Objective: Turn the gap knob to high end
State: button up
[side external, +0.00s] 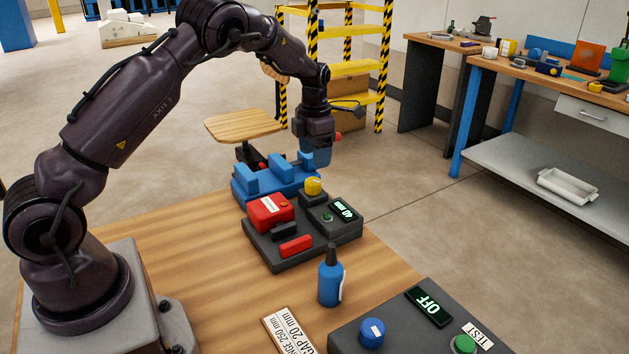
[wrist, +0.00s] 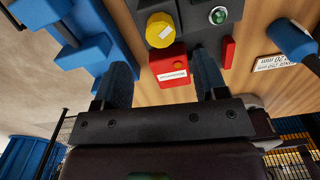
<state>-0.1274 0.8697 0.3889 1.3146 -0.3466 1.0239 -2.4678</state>
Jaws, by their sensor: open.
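A yellow knob (side external: 313,186) with a pale mark on top sits on the dark strapping unit (side external: 337,240), next to a small green-lit display (side external: 342,209) that seems to read in mm. I cannot read a label naming it as the gap knob. The yellow knob also shows in the wrist view (wrist: 160,30), just past my fingertips.
A red block (side external: 270,210), a red bar (side external: 296,246) and a green button (side external: 327,217) share the unit. The blue stepped fixture (side external: 272,183) stands behind it. A blue bottle (side external: 330,277), a printed card (side external: 290,332) and a test panel (side external: 410,335) are nearer the camera.

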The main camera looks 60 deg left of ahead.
aim_at(314, 180)
notch_tip(314, 180, down, 8)
jog(key=shift+r, duration=0.1)
jog(key=shift+c, duration=0.5)
jog(key=c, duration=0.8)
